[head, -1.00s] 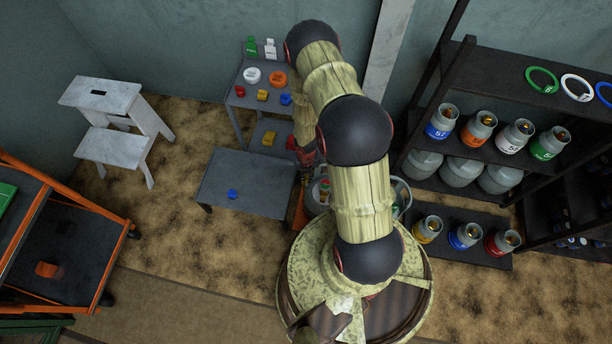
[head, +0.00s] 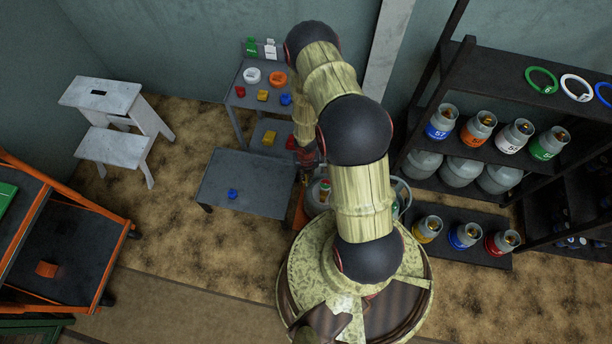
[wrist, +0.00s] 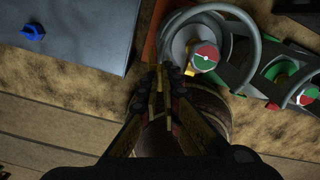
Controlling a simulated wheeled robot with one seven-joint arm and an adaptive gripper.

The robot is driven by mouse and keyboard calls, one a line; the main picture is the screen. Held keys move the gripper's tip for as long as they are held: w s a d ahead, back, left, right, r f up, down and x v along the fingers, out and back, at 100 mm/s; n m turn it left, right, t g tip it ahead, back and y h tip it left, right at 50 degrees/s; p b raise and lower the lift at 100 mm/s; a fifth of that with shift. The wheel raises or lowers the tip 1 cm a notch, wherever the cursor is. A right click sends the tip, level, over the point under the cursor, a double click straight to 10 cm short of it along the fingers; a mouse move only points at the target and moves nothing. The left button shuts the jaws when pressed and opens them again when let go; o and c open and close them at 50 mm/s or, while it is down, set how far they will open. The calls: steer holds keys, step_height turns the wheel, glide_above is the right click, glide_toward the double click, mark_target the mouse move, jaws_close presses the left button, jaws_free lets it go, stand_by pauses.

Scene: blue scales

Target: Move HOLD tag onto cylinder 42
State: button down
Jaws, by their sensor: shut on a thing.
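My gripper (wrist: 160,78) points down, its fingers close together on a thin yellowish piece (wrist: 154,102) seen edge-on. I take this to be the HOLD tag; no lettering can be read. In the head view my gripper (head: 305,176) is partly hidden by my arm, just right of the low grey table. A grey cylinder with a red and green disc (wrist: 204,56) stands just beyond and right of the fingertips, apart from them. It is partly hidden in the head view (head: 324,190). I cannot read 42 on any cylinder.
The low grey table (head: 243,190) bears a blue piece (head: 232,194). The dark shelf rack (head: 460,152) at right holds several labelled cylinders. A grey curved rail (wrist: 254,35) rises around the near cylinder. A small back table (head: 240,93) carries tags and coloured pieces.

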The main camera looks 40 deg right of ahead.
steer(key=shift+f+b, duration=1.7)
steer(key=shift+f, duration=0.35)
steer(key=c, duration=2)
jaws_free()
steer(key=shift+o, duration=0.2)
steer(key=shift+r, duration=0.15)
steer(key=shift+r+p, duration=3.4)
steer(key=shift+r, duration=0.25)
